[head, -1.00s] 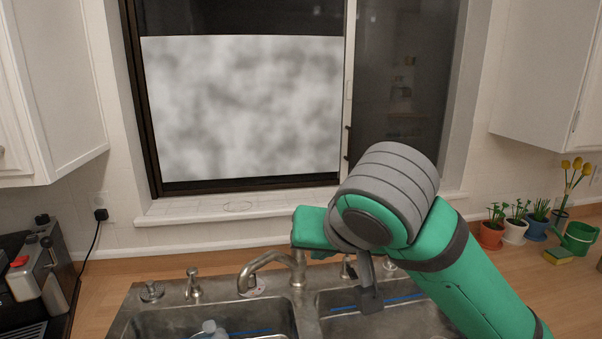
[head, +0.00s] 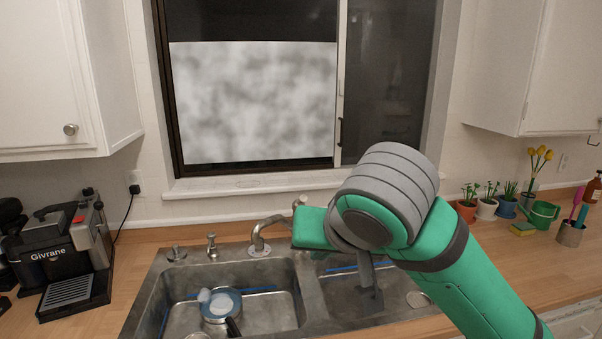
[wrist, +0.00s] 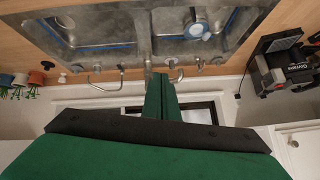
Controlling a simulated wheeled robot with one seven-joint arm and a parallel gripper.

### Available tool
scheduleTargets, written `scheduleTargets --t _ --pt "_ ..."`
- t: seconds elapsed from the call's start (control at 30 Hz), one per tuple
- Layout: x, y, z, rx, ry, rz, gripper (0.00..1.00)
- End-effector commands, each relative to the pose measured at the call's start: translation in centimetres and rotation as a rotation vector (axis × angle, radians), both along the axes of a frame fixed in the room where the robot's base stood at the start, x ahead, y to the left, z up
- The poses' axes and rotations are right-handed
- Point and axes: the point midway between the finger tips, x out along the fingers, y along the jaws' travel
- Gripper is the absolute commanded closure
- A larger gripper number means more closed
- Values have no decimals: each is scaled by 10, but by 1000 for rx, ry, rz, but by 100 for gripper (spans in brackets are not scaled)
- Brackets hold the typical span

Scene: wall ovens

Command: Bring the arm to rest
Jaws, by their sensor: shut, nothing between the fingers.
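My green and grey arm (head: 455,275) reaches in from the lower right in the head view and is folded at a thick grey joint.
A double sink (head: 312,295) with a faucet (head: 258,238) lies ahead; a blue-and-white pan (head: 221,305) is in its left basin. A coffee machine (head: 70,255) stands left. Potted plants (head: 487,208) and a utensil cup (head: 571,233) stand right. The window (head: 255,105) is behind.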

Motion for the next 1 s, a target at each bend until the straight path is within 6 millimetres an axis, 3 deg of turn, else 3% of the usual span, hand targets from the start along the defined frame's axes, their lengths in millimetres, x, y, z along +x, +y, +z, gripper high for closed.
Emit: scheduleTargets --t 0.57,1.0 --pt "24 32 -22 193 -79 93 100" --pt "58 77 -63 528 -243 169 100"
